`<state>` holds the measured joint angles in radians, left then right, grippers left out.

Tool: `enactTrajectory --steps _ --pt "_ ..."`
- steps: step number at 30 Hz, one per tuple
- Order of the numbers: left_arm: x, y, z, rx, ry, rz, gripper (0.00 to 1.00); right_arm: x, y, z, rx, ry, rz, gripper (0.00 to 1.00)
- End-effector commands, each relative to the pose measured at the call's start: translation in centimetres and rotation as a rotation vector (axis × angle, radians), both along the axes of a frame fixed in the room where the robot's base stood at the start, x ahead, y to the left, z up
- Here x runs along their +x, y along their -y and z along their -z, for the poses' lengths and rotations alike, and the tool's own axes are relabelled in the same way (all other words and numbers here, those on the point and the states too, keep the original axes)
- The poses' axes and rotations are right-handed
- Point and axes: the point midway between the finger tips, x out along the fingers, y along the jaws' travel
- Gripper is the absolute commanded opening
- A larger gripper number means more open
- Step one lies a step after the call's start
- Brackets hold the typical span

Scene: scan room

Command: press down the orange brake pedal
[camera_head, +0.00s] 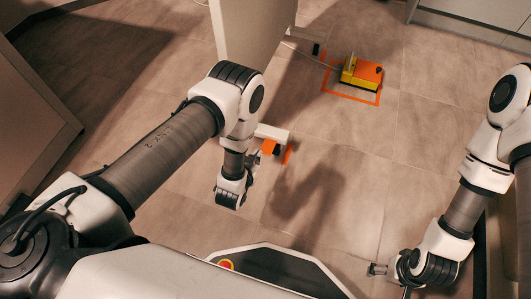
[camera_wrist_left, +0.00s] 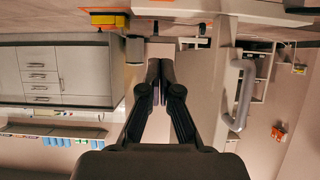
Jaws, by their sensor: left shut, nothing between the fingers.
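A small orange pedal (camera_head: 269,147) sticks out by a white bar (camera_head: 272,133) near the foot of the tall pale panel in the head view. My left gripper (camera_head: 253,164) is just left of and nearer than this pedal, partly hidden by its own wrist; I cannot tell whether they touch. In the left wrist view its fingers (camera_wrist_left: 155,75) are together and empty. My right gripper (camera_head: 377,269) is at the lower right, far from the pedal; its finger gap is too small to read.
A yellow and orange foot box (camera_head: 362,74) with a cable stands inside an orange floor outline (camera_head: 351,97) farther back. It also shows in the left wrist view (camera_wrist_left: 107,20). The tall pale panel (camera_head: 250,35) rises beside my left arm. The tiled floor between is clear.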

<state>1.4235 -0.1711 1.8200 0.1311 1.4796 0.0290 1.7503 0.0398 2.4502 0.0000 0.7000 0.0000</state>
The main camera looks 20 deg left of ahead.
Motion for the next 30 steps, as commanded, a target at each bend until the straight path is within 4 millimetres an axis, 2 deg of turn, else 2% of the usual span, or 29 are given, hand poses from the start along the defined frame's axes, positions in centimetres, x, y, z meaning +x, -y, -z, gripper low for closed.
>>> enactTrajectory --steps 8,11,22,24,30 --pt "0.7 0.0 0.5 0.0 0.002 -0.001 0.0 0.0 0.0 0.5 0.0 0.0 0.0 0.82" --pt "2.0 0.0 1.4 -0.001 0.003 -0.001 0.0 0.0 0.0 1.4 0.0 0.0 0.0 0.82" --pt "9.1 0.2 5.3 -0.001 0.003 -0.001 0.0 0.0 0.0 5.8 0.0 0.0 0.0 0.82" --pt "8.5 0.2 6.8 0.001 -0.003 -0.001 0.0 0.0 0.0 6.6 0.0 0.0 0.0 0.82" --pt "8.0 0.2 8.5 0.001 -0.001 -0.001 0.0 0.0 0.0 7.5 0.0 0.0 0.0 0.82"
